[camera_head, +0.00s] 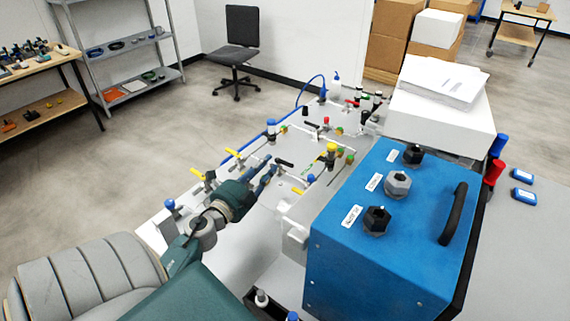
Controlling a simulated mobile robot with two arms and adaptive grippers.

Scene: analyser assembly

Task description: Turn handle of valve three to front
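A white panel (237,232) carries thin pipes and several small valves with coloured handles. Yellow handles show at the left (197,172) and nearer the middle (231,153). A black handle (284,163) lies just beyond my fingers, and a yellow-topped valve (331,150) stands to the right. I cannot read any numbers, so I cannot tell which is valve three. My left gripper (267,173) reaches over the panel from the lower left, its fingertips close to the black handle. I cannot tell whether they touch it or how far apart they are. My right gripper is out of view.
A blue analyser box (390,245) with black and grey knobs and a black carry handle (453,214) stands right of the panel. Behind it is a white box (440,119) with papers on top. Shelving (120,50) and a chair (238,55) stand farther back, with open floor between.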

